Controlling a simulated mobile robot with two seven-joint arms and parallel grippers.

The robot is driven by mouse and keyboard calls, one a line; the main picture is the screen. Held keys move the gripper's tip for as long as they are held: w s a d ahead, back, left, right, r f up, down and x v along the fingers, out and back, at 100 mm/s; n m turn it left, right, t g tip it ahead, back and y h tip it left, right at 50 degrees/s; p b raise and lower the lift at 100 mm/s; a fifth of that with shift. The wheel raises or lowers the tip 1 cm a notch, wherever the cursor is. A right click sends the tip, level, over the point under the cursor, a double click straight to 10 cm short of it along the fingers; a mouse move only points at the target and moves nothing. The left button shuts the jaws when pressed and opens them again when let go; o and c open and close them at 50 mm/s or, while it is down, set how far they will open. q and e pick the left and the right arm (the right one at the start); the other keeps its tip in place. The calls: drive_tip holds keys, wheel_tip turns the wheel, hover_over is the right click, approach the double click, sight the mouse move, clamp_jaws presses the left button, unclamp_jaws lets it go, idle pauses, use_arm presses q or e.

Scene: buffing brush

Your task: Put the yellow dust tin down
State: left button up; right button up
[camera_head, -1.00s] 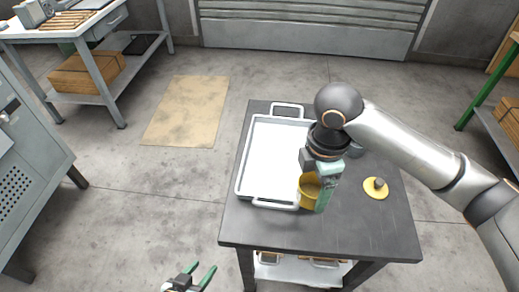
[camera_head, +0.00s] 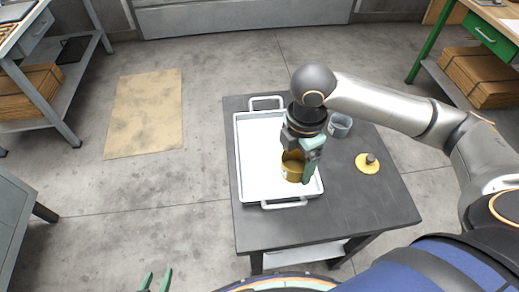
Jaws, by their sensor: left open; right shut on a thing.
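The yellow dust tin (camera_head: 292,170) is an open-topped round tin, seen over the right part of the white tray (camera_head: 258,188) near its front corner. My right gripper (camera_head: 301,163) is shut on the tin, one green finger at its right side. I cannot tell whether the tin's base touches the tray. A yellow lid with a dark knob (camera_head: 367,163) lies on the dark table to the right. My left gripper (camera_head: 155,281) is open and empty at the bottom edge, well clear of the table.
The tray has raised rims and handles and lies on the dark table (camera_head: 340,205). A grey cup-like container (camera_head: 340,125) stands behind my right gripper. The left part of the tray and the table's front right are clear.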

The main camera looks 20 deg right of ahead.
drive_tip(key=w+f, duration=0.1)
drive_tip(key=w, duration=0.1)
drive_tip(key=w+f, duration=0.1)
drive_tip(key=w, duration=0.2)
drive_tip(key=w+d+f, duration=0.1)
drive_tip(key=w, duration=0.2)
drive_tip(key=shift+w+f+b, duration=0.1)
drive_tip(key=shift+f+b, duration=0.25)
drive_tip(key=shift+b, duration=0.05)
hover_over(274, 155)
drive_tip(key=s, duration=0.1)
wheel_tip(274, 155, down, 5)
drive_tip(key=shift+a+r+b, duration=0.1)
drive_tip(key=shift+a+b, duration=0.05)
drive_tip(key=shift+b, duration=0.25)
drive_tip(key=shift+w+f, duration=0.6)
drive_tip(key=shift+f, duration=1.6)
drive_tip(key=shift+f, duration=0.1)
drive_tip(key=o, duration=1.3)
drive_tip(key=shift+c, duration=0.2)
wheel_tip(274, 155, up, 12)
drive_tip(key=shift+p, duration=0.3)
